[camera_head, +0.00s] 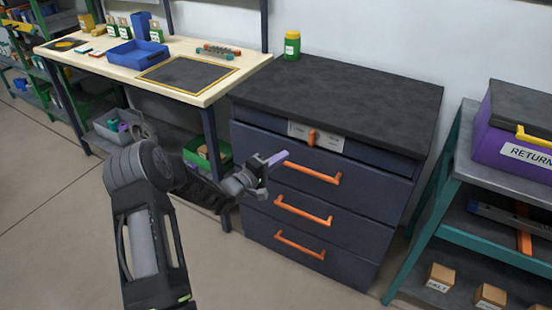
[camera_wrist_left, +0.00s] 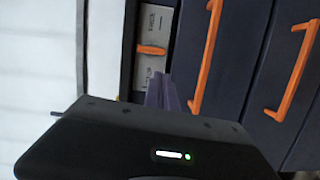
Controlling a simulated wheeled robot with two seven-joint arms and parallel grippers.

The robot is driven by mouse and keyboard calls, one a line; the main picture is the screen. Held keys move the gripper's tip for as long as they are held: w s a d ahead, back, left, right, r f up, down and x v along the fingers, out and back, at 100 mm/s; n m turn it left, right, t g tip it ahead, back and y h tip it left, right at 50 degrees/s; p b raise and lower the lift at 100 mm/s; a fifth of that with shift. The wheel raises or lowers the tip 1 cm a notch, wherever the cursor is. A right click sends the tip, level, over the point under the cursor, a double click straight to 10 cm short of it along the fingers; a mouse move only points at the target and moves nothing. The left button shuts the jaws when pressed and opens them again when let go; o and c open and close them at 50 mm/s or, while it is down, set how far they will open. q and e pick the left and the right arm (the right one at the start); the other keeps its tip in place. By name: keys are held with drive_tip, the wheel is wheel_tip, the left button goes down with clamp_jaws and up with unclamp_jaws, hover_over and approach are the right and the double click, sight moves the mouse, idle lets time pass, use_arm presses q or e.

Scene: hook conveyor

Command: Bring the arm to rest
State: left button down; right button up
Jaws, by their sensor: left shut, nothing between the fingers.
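My left gripper (camera_head: 277,159) is in front of the dark drawer cabinet (camera_head: 262,232), close to its upper drawers. Its purple fingers are together with nothing between them. In the left wrist view the fingers (camera_wrist_left: 162,92) point at the cabinet front, near a pale label plate with an orange latch (camera_wrist_left: 151,50). The latch also shows in the head view (camera_head: 312,138). I cannot tell from these views whether the fingertips touch the cabinet. The drawers with orange handles (camera_head: 312,172) look closed. My right gripper is not in view.
A green jar with a yellow lid (camera_head: 292,45) stands on the cabinet's black top. A workbench (camera_head: 235,82) with a blue tray (camera_head: 137,53) is at the left. A teal-framed rack (camera_head: 450,195) with a purple box (camera_head: 500,140) stands at the right. Open floor lies at the left.

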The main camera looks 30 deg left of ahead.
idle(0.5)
use_arm(q)
drive_tip(key=s+d+f+m+g+y, duration=0.1)
drive_tip(key=s+f+m+g+y, duration=0.25)
drive_tip(key=f, duration=0.85)
drive_tip(key=s+d+f+m+g, duration=0.3)
drive_tip(key=s+d+f+g, duration=0.1)
drive_tip(key=s+d+f, duration=0.45)
drive_tip(key=s+d+f+m+g+h+p, duration=0.1)
drive_tip(key=s+d+m+g, duration=0.2)
drive_tip(key=s+d, duration=0.8)
drive_tip(key=s+d+f+m+g+h+p, duration=0.1)
drive_tip(key=s+d+f+m+g+h, duration=0.1)
drive_tip(key=s+d+g, duration=0.4)
drive_tip(key=s+d+m, duration=0.1)
drive_tip(key=s+d, duration=0.3)
drive_tip(key=s, duration=0.6)
drive_tip(key=shift+d+f, duration=0.25)
drive_tip(key=shift+d, duration=0.15)
